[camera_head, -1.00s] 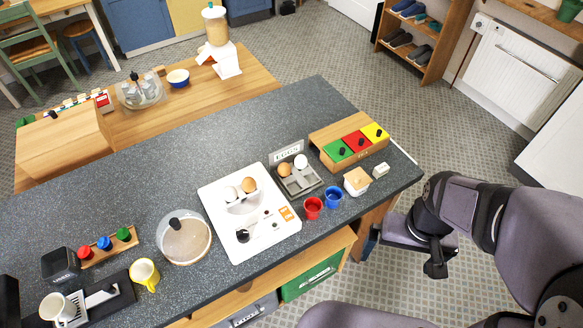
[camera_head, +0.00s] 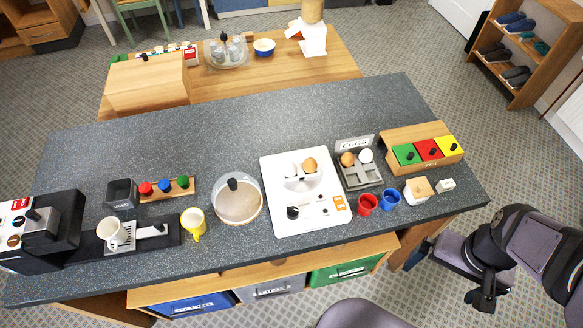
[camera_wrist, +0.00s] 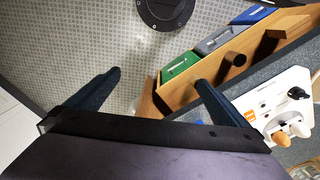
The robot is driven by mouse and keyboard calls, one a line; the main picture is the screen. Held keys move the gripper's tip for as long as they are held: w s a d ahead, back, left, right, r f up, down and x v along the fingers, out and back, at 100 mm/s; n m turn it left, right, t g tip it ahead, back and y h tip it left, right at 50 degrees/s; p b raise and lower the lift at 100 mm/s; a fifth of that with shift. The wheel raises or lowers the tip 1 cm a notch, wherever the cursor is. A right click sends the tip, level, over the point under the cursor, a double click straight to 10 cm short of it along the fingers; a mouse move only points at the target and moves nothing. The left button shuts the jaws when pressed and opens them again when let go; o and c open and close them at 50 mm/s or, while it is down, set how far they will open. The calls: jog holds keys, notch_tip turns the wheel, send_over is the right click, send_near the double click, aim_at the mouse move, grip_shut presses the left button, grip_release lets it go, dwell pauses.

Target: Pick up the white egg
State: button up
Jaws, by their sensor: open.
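Two white eggs show in the head view. One white egg (camera_head: 290,169) sits on the white board-like device (camera_head: 335,222), left of a brown egg (camera_head: 309,165). The other white egg (camera_head: 365,156) sits in the grey egg tray (camera_head: 372,180), right of a second brown egg (camera_head: 347,159). My gripper (camera_head: 417,254) is beyond the counter's right front edge, well away from the eggs. In the wrist view my gripper (camera_wrist: 159,77) has its two dark fingers spread, with only floor and shelf beyond.
Red cup (camera_head: 366,203) and blue cup (camera_head: 389,198) stand in front of the egg tray. A lidded pot (camera_head: 418,190) and a box with coloured lids (camera_head: 430,147) are to the right. A domed dish (camera_head: 237,200) stands left. The counter (camera_head: 300,115) is clear behind.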

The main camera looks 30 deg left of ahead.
dwell(0.3)
jog(key=c, duration=1.2)
